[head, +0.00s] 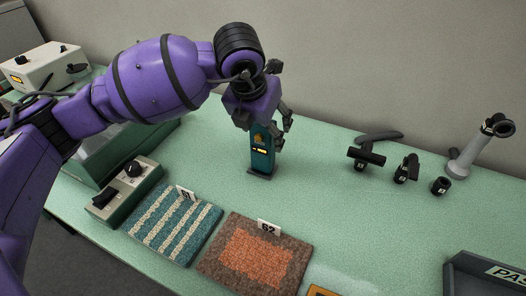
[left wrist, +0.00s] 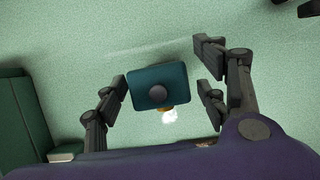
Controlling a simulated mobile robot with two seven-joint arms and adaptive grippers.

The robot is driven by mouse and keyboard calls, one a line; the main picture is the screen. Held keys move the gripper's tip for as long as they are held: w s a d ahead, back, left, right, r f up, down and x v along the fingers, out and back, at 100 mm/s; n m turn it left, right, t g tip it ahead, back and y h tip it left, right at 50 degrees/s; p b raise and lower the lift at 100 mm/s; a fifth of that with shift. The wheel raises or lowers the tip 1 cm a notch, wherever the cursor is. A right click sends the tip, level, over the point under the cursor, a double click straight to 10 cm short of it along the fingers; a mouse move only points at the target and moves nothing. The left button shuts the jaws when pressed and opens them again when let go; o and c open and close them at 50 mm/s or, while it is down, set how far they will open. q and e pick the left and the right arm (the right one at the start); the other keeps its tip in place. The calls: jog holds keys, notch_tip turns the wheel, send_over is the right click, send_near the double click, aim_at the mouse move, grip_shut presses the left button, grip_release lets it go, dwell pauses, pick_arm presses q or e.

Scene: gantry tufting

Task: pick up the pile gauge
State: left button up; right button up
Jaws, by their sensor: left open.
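The pile gauge (head: 262,158) looks like a teal upright block with a small lit display, standing on a dark base on the green table. My left gripper (head: 279,127) is open above it, pointing down, and the hand hides the gauge's top in the head view. In the left wrist view the gauge's teal top (left wrist: 144,82) with a round grey knob lies between the spread fingers. The left finger appears close to its side; a gap shows on the right. I cannot tell whether any finger touches it. My right gripper is not in view.
A striped carpet sample (head: 176,225) and a brown-orange sample (head: 254,254) lie in front. A switch box (head: 128,189) is at the left. Several dark tools (head: 368,156) and a grey stand (head: 479,150) are at the right, with a dark tray (head: 458,276) near the front.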

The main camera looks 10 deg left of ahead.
pick_arm(q)
grip_shut()
jog(key=shift+r, duration=0.1)
dwell(0.4)
